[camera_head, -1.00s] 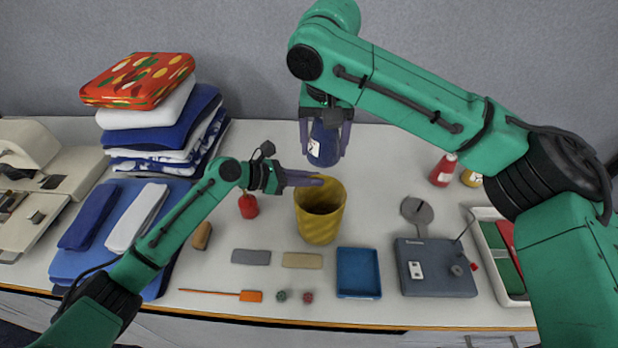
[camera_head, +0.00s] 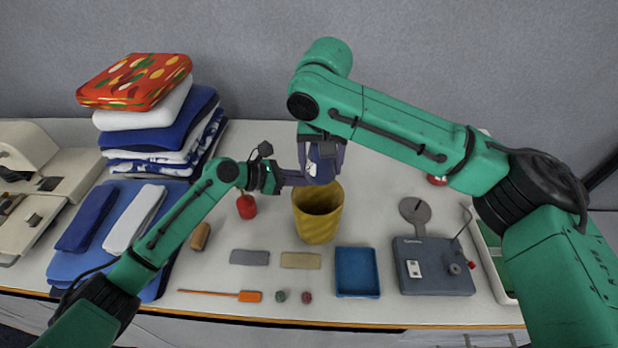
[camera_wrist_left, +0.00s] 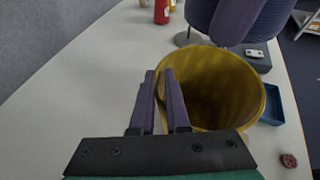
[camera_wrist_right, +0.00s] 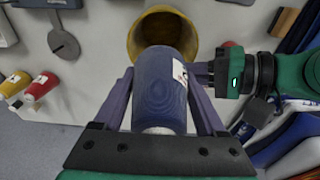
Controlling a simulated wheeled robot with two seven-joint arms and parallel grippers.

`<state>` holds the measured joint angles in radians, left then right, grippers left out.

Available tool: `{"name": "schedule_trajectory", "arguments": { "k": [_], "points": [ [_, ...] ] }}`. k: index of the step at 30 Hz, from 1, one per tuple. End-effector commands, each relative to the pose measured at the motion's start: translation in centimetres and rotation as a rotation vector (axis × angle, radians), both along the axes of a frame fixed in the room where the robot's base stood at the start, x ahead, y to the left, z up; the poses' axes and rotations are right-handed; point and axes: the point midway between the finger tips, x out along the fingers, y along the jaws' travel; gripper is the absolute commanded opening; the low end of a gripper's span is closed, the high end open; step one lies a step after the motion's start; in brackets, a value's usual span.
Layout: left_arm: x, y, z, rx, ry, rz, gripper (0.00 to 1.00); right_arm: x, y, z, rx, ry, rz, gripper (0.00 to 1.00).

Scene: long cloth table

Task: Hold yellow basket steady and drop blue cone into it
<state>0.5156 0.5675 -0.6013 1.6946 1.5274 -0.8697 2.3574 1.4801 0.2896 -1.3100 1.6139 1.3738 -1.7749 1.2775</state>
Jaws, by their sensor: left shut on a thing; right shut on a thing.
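The yellow basket (camera_head: 318,222) stands upright on the table, and its open top shows in the left wrist view (camera_wrist_left: 222,85). My left gripper (camera_head: 300,178) is shut on the basket's rim at its near side in the left wrist view (camera_wrist_left: 168,100). The blue cone (camera_head: 321,168), a thread cone with a white label, is in my right gripper (camera_head: 322,160), above the basket's back rim. In the right wrist view the cone (camera_wrist_right: 160,85) sits between the two fingers, with the basket opening just beyond it.
A blue tray (camera_head: 357,272) and a dark grey device (camera_head: 432,268) lie right of the basket. A red bottle (camera_head: 246,206) stands to its left. Stacked folded cloths (camera_head: 160,130) are at the back left. Small flat blocks and tools lie in front.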

Motion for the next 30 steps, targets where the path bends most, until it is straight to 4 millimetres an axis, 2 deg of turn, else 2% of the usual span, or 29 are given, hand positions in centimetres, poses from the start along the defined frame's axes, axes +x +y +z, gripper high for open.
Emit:
{"name": "schedule_trajectory", "arguments": {
  "k": [30],
  "points": [
    [-0.1,0.0,-0.3,0.004,0.006,-0.002,0.0,0.0,0.0,-7.2,0.001,0.001,-0.001,0.06]
  ]
}}
